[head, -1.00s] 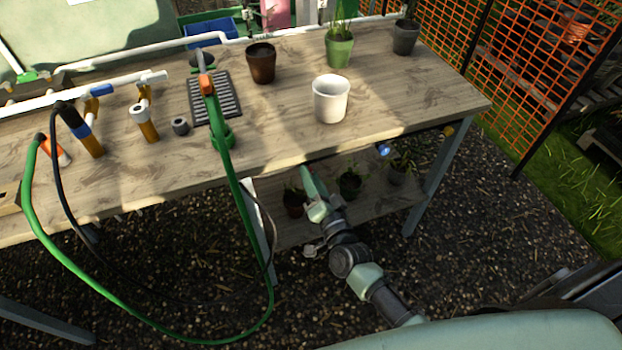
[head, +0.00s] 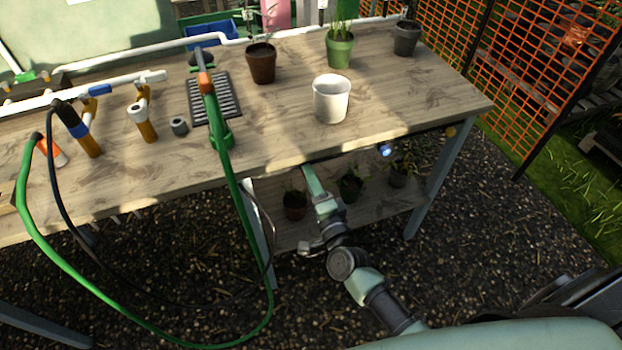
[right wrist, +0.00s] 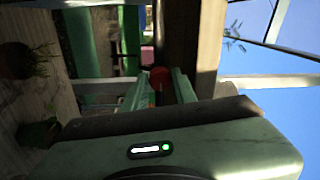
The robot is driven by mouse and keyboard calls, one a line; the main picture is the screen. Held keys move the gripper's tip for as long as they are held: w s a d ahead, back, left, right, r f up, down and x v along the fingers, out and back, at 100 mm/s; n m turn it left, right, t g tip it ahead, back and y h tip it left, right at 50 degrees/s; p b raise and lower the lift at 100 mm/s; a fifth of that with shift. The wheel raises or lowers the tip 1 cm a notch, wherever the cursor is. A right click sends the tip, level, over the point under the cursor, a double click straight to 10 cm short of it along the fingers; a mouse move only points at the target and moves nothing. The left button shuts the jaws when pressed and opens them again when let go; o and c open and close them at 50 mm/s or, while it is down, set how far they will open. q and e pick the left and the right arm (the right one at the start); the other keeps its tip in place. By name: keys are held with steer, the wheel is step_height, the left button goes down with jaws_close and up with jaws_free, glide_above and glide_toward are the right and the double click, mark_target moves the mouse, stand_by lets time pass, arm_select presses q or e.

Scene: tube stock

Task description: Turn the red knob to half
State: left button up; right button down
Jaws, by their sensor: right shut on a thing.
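The red knob (right wrist: 159,74) shows in the right wrist view between the two pale green fingers of my right gripper (right wrist: 159,88). The fingers are shut on it. In the head view my right gripper (head: 312,180) reaches up to the front edge of the workbench. Its fingertips and the red knob are hidden there by the bench edge and the gripper itself. The knob's exact angle cannot be read. My left gripper is not in view.
A blue knob (head: 385,150) and a yellow knob (head: 450,131) sit along the bench's front edge to the right. Potted plants (head: 350,187) stand on the lower shelf. A green hose (head: 247,215) hangs down left of my right arm.

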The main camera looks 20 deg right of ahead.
steer(key=shift+f, duration=0.1)
steer(key=c, duration=1.1)
jaws_free()
steer(key=shift+c, duration=0.2)
steer(key=shift+s, duration=0.15)
steer(key=s, duration=0.7)
steer(key=shift+s+d+f+b, duration=0.15)
steer(key=shift+s+b, duration=0.15)
steer(key=shift+b, duration=0.05)
steer(key=shift+f, duration=0.15)
